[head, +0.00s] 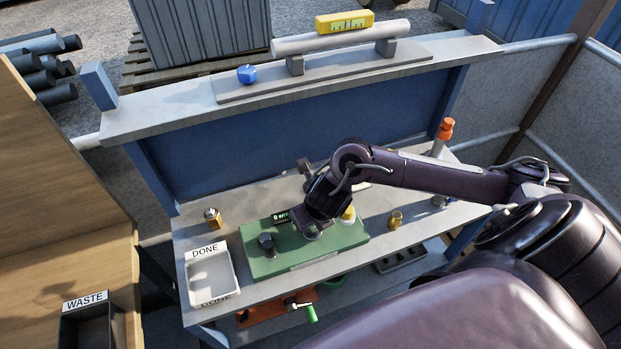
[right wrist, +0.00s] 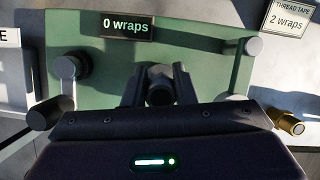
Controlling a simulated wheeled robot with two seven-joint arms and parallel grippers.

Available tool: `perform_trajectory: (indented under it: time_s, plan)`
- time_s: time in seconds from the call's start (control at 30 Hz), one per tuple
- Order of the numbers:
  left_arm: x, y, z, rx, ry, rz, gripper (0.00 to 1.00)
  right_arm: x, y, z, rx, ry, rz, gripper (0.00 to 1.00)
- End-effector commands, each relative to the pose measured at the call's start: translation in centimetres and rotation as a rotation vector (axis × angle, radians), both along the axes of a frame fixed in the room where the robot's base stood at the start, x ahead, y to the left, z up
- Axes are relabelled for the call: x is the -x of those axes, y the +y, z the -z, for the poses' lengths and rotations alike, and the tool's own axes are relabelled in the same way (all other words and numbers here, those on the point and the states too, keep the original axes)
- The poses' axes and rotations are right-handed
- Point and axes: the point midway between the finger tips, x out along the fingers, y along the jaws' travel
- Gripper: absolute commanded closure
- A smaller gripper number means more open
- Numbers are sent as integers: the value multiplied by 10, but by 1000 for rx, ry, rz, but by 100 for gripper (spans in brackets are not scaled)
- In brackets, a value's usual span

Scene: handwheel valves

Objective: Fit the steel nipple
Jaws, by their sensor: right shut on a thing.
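My right gripper (right wrist: 160,88) is shut on a dark, round-ended piece (right wrist: 160,94), which looks like the steel nipple. It is seen nearly end-on, and its length and threads do not show. In the head view the right gripper (head: 312,229) is over the green board (head: 288,262), and its own wrist hides the held piece. A display (right wrist: 126,27) at the board's back reads "0 wraps". My left gripper is not in view.
A DONE tray (head: 211,277) stands left of the board. Brass fittings stand at left (head: 212,217) and right (head: 396,220). A card (right wrist: 292,18) reads "THREAD TAPE 2 wraps". A WASTE bin (head: 87,325) is lower left.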

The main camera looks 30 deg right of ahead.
Motion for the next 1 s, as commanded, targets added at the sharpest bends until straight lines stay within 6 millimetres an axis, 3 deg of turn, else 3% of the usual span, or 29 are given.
perform_trajectory:
  time_s: [0.67,0.7,0.87,1.0]
  plan:
    - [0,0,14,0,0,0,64,0,0,14,0,-1,0,100]
    - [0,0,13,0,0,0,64,0,0,13,0,-1,0,70]
    - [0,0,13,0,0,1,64,0,0,13,0,-1,0,50]
    - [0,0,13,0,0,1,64,0,0,13,0,0,0,50]
